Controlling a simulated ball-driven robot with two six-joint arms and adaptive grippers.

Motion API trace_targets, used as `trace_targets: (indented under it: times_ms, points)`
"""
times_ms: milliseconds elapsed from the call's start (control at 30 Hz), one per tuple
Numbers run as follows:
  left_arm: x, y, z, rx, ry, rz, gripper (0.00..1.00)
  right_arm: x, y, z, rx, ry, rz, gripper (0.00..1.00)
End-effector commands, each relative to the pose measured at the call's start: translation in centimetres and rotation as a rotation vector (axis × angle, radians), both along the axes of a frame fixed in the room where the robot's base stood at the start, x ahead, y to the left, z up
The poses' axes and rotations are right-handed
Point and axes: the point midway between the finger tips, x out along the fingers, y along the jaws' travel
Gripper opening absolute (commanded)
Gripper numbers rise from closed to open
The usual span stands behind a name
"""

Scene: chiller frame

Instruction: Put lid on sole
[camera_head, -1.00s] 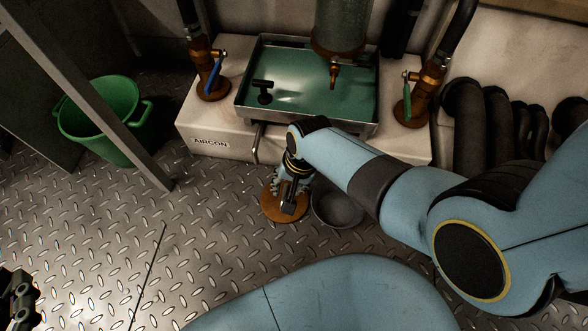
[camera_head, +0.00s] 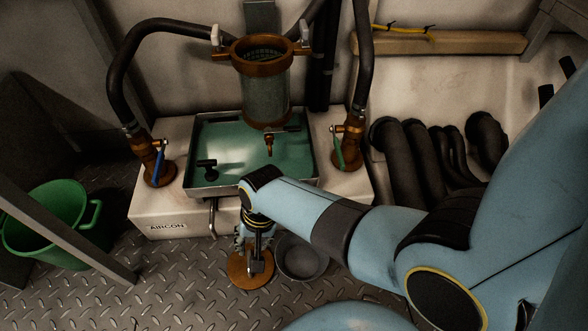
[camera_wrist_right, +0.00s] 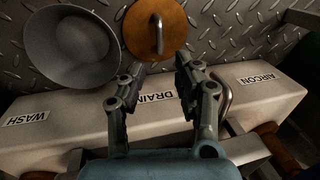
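The lid, a round orange-brown disc (camera_head: 238,272) with a metal handle, lies flat on the diamond-plate floor, the sole (camera_head: 190,292), in front of the white AIRCON box. My right gripper (camera_head: 256,258) points down just above it and partly covers it in the head view. In the right wrist view the lid (camera_wrist_right: 138,34) is at the top, handle up, in line with the gap between the fingers. The right gripper (camera_wrist_right: 160,68) is open, with nothing between its fingers. Whether a fingertip touches the handle is unclear. My left gripper is out of view.
A grey bowl (camera_head: 300,262) sits close right of the lid. Behind stands the white box (camera_head: 160,212) with a green-lined tray (camera_head: 229,138), valves and hoses. An open-topped strainer cylinder (camera_head: 266,100) rises above the tray. A green bucket (camera_head: 45,225) stands at left beyond a slanted post.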

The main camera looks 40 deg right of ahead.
Motion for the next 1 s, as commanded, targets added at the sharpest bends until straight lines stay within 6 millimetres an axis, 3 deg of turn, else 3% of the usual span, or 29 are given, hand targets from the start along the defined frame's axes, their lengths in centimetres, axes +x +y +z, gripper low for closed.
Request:
trace_targets:
  times_ms: [167, 267, 367, 533, 733, 833, 1000]
  points:
    - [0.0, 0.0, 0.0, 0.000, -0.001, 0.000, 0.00, -0.4, -0.4, 0.0, -0.005, -0.006, 0.005, 0.32]
    - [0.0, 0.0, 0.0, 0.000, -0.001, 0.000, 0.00, -2.1, -2.1, 0.3, -0.035, -0.051, 0.037, 0.32]
    - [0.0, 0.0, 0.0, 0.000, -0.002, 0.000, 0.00, -5.2, -5.3, 2.1, -0.098, -0.142, 0.112, 0.32]
    - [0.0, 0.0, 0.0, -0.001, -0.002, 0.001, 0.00, -10.7, -9.9, 9.4, -0.242, -0.334, 0.318, 0.32]
    - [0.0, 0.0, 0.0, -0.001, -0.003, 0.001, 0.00, -14.1, -11.4, 19.0, -0.361, -0.501, 0.527, 0.32]
    - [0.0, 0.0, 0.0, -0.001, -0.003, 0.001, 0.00, -14.6, -11.4, 21.7, -0.388, -0.542, 0.579, 0.32]
    - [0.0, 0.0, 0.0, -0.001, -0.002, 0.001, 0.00, -14.7, -11.3, 22.8, -0.400, -0.561, 0.600, 0.32]
